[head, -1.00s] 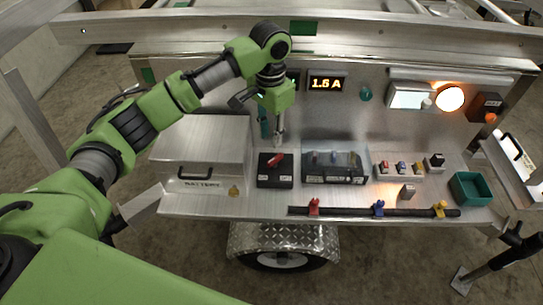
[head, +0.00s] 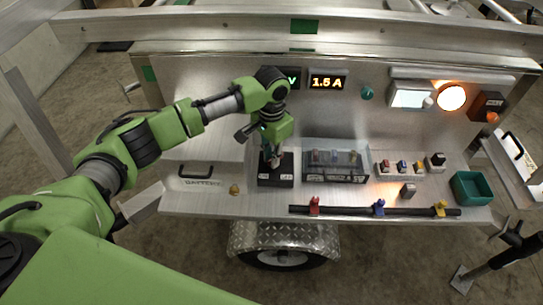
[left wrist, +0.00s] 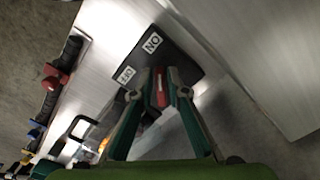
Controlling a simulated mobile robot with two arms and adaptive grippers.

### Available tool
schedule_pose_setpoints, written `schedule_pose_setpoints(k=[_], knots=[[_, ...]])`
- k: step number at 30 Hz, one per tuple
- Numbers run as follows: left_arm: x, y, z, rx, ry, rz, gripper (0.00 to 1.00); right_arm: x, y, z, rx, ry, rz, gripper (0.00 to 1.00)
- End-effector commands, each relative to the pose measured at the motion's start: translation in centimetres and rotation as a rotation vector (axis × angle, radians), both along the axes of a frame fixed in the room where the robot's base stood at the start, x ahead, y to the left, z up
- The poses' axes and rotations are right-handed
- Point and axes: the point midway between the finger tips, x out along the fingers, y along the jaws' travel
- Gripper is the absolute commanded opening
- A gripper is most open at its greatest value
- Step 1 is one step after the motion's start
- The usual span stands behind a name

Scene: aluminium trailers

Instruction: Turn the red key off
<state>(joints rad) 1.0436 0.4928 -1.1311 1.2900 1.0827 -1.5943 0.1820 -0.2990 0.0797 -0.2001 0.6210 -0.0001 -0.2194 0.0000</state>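The red key (left wrist: 159,88) is on top of a black switch box (head: 275,180) on the trailer's shelf. In the head view my left gripper (head: 272,158) hides most of the key. My right gripper is not in view.
Right of the switch box is a clear-covered fuse block (head: 336,162). A battery box (head: 200,172) stands to the left. A dark bar (head: 345,211) with coloured clips runs along the front edge. A green bin (head: 470,188) sits far right.

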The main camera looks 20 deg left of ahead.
Motion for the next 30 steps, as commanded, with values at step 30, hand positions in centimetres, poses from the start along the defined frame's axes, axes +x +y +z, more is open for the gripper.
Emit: schedule_pose_setpoints(k=[30], knots=[[-0.4, -0.9, 0.7, -0.001, 0.007, 0.452, 0.00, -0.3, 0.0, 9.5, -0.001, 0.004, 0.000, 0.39]])
